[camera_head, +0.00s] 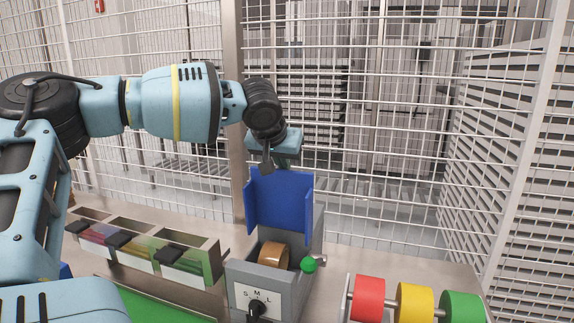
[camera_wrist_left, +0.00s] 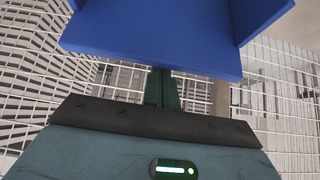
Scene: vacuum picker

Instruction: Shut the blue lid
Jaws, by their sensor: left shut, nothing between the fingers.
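The blue lid (camera_head: 280,200) stands raised, roughly upright, at the back of a grey box (camera_head: 292,283). The box's inside is open to view and holds a brown roll (camera_head: 273,255). My left gripper (camera_head: 267,163) is shut and empty at the lid's top edge, partly hidden behind it. In the left wrist view the lid (camera_wrist_left: 160,35) fills the top, and the shut fingers (camera_wrist_left: 162,88) reach up behind its edge. I cannot tell whether they touch it. My right gripper is not in view.
A green knob (camera_head: 309,265) sits at the box's right side and a black dial (camera_head: 257,309) on its front. Open bins (camera_head: 150,245) stand to the left. Red (camera_head: 369,298), yellow (camera_head: 414,303) and green (camera_head: 461,307) rolls stand right. A wire fence (camera_head: 400,130) closes off the back.

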